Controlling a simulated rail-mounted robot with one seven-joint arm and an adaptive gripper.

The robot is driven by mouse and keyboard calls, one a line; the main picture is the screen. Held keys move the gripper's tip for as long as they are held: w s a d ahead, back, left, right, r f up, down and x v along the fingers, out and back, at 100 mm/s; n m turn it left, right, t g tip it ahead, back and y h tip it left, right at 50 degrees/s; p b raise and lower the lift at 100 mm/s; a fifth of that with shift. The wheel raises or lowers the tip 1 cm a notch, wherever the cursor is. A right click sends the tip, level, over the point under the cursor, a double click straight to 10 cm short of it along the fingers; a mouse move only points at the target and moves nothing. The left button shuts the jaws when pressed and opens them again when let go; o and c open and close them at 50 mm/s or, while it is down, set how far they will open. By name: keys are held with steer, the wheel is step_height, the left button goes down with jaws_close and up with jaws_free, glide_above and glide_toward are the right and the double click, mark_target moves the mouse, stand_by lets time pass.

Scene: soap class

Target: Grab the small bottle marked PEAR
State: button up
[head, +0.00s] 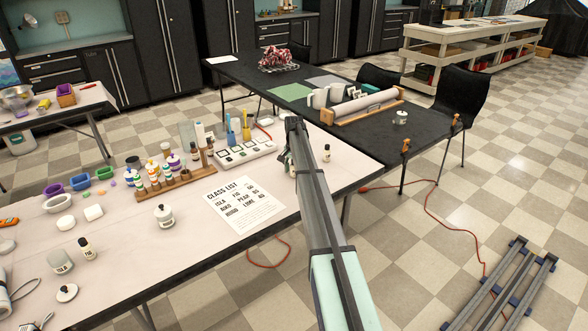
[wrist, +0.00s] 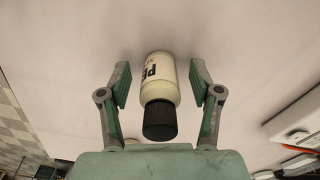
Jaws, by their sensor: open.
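In the wrist view a small cream bottle (wrist: 161,76) with a black cap shows dark letters starting "PE"; the rest of its label is turned out of sight. My gripper (wrist: 160,84) is open, with one green-padded finger on each side of the bottle. Gaps show between the bottle and both fingers. In the head view my gripper (head: 287,157) is low over the pale table, partly hidden by my arm. Another view of a small black-capped bottle (head: 326,154) shows just right of my arm; its label is too small to read.
The pale table (head: 120,250) holds a white tray (head: 245,152), a wooden rack of small bottles (head: 175,182), a class list sheet (head: 243,203) and a lidded white jar (head: 164,216). Another black-capped bottle (head: 86,248) stands at front left. A black table (head: 370,130) lies behind.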

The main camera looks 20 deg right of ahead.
jaws_close()
stand_by(0.3)
